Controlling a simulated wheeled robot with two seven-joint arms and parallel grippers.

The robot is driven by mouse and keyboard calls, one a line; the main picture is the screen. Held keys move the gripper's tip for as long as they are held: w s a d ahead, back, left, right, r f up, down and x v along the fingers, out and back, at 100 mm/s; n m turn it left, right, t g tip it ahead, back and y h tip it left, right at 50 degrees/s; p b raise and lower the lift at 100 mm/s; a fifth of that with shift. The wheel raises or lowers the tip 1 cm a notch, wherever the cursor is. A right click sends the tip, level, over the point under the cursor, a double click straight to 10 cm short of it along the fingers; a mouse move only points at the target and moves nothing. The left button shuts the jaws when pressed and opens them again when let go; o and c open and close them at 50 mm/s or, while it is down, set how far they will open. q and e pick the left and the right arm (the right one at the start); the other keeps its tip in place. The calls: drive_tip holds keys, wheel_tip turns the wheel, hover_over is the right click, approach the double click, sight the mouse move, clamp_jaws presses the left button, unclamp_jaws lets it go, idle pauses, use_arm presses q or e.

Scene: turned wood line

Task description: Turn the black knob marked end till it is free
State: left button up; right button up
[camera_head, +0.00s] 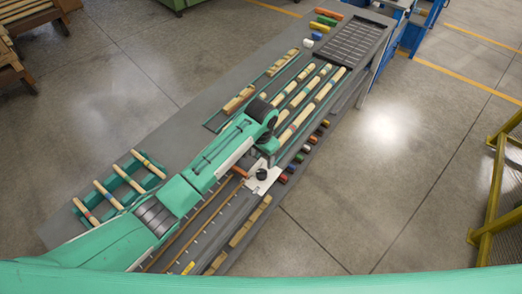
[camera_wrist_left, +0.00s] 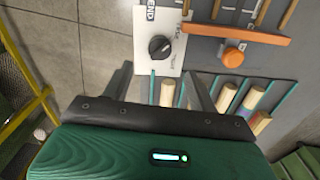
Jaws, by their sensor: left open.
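The black knob (camera_wrist_left: 160,47) sits on a white plate (camera_wrist_left: 158,68) with the word END printed beside it in the left wrist view. In the head view the knob (camera_head: 262,174) shows as a small dark round thing on the white plate (camera_head: 254,187), just in front of my left gripper (camera_head: 268,152). In the left wrist view my left gripper (camera_wrist_left: 158,74) is open and empty. Its two fingers point toward the plate, with the knob beyond the tips and between their lines, apart from them. My right gripper is in neither view.
An orange bar (camera_wrist_left: 235,33) and an orange round knob (camera_wrist_left: 234,57) lie beside the plate. Turned wood pieces (camera_head: 310,106) lie in rows beyond it. Several small coloured blocks (camera_head: 291,168) line the table's edge. A green rack (camera_head: 108,205) holds striped pieces at left.

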use_arm(q)
drive_tip(key=shift+r+b, duration=0.4)
drive_tip(key=shift+r, duration=1.85)
drive_tip(key=shift+s+f, duration=0.1)
